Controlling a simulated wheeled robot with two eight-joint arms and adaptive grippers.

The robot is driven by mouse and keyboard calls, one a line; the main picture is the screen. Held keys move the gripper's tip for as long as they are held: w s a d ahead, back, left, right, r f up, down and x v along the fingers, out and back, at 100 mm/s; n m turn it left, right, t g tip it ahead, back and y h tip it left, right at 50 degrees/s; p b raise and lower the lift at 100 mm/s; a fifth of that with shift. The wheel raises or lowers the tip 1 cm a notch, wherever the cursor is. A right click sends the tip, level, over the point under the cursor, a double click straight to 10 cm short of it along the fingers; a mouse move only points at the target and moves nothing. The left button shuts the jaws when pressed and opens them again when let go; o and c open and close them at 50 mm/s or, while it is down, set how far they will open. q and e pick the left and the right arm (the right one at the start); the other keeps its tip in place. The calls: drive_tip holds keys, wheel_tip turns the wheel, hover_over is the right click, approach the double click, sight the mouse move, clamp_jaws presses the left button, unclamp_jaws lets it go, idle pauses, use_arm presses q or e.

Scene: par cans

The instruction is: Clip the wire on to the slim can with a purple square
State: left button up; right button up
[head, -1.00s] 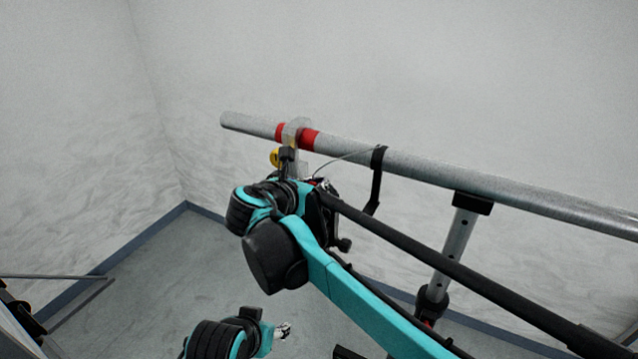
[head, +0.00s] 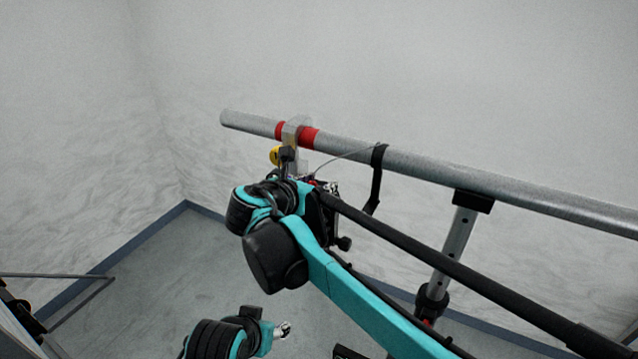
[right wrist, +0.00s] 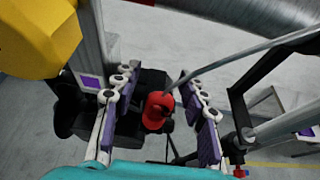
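The wire (right wrist: 240,58) is a thin grey line that also arcs from a black strap on the pipe down towards my right gripper in the head view (head: 345,157). A purple square (right wrist: 90,82) shows on a grey upright part at the left. The slim can is mostly hidden by my right wrist. My left gripper (head: 282,330) is low in the head view, its fingers barely showing.
A grey pipe (head: 480,182) with red bands crosses the scene on a stand (head: 452,250). A clamp (head: 293,135) with a yellow knob (right wrist: 38,38) hangs from it. The black strap (head: 376,180) hangs to the right. Another purple patch (right wrist: 306,132) shows at far right.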

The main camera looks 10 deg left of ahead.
drive_tip(key=v, duration=1.2)
use_arm(q)
drive_tip(key=shift+o, duration=0.4)
idle(1.6)
